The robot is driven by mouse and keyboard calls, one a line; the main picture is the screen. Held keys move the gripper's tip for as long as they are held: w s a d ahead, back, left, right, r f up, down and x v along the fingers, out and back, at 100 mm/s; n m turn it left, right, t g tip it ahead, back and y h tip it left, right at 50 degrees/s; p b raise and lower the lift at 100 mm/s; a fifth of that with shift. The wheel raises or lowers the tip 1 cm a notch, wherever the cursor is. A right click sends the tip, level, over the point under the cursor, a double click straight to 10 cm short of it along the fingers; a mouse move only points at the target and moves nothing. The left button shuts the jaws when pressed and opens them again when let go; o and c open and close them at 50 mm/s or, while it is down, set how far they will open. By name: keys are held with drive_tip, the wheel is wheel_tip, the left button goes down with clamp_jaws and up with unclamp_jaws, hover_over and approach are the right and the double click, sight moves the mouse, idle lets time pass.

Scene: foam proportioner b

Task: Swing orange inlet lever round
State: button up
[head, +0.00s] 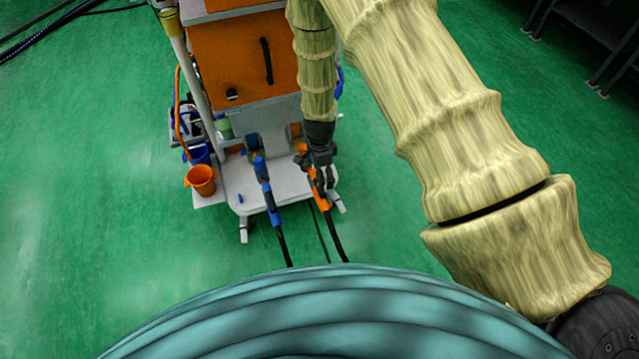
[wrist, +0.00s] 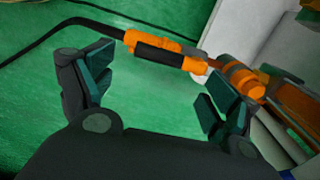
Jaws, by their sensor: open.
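The orange inlet fitting (head: 322,203) runs off the lower right of the white wheeled cart, with a black hose leaving its end. In the wrist view the orange inlet piece (wrist: 165,50) has a black grip section and lies just beyond and between my fingertips. I cannot tell for sure which part is the lever itself. My gripper (head: 322,180) is open over the orange fitting. In the wrist view its two fingers (wrist: 165,85) are spread wide with nothing between the pads. The right finger is close to the orange coupling (wrist: 240,80); I cannot tell whether they touch.
A blue fitting (head: 266,185) with its own hose runs parallel on the left. The cart (head: 285,180) carries an orange cabinet (head: 240,60). An orange bucket (head: 201,180) hangs at the left. Green floor around the cart is open.

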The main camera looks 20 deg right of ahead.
drive_tip(key=shift+f, duration=3.2)
drive_tip(key=c, duration=1.4)
drive_tip(key=shift+c, duration=0.2)
